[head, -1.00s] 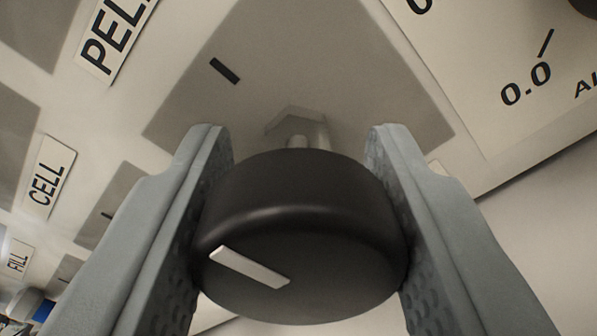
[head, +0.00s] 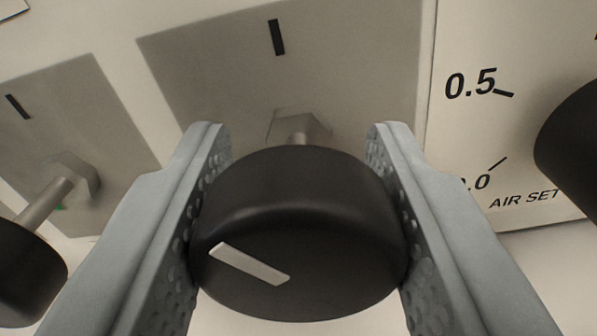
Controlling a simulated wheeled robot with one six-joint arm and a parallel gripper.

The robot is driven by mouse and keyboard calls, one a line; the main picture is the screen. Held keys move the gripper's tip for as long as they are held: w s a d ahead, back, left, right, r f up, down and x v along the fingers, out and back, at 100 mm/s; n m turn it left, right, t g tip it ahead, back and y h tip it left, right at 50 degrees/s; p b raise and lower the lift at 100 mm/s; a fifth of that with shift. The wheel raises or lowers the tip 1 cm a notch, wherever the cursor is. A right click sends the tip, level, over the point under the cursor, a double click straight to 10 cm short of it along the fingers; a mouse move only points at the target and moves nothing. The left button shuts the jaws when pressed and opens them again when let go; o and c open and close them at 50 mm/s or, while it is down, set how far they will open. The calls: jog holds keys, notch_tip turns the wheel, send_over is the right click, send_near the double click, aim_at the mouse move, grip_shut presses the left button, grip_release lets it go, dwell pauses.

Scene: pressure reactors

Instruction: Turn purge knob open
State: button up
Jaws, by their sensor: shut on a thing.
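A black round knob (head: 300,225) with a white pointer bar on its face fills the lower middle of the head view. My gripper (head: 298,225) is shut on this knob, with one grey finger against each side. The knob sits on a short shaft with a hex nut (head: 298,127) on a grey square plate (head: 350,60). The plate carries one black tick mark (head: 276,37) above the knob. The white pointer slants from upper left to lower right in the picture. No label naming this knob shows in view.
A second black knob (head: 28,270) on a shaft stands at the left, before another grey plate (head: 70,120). At the right is a white AIR SET dial plate (head: 520,130) with a black knob (head: 575,150) close to my right finger.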

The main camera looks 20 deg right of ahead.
jog(key=n, duration=0.5)
jog(key=shift+n, duration=0.3)
jog(key=n, duration=0.5)
jog(key=shift+f, duration=0.1)
jog(key=shift+n, duration=0.4)
jog(key=o, duration=1)
jog(key=shift+a, duration=0.1)
jog(key=shift+c, duration=0.2)
jog(key=v, duration=1.7)
jog(key=shift+a, duration=0.2)
jog(key=shift+s, duration=0.1)
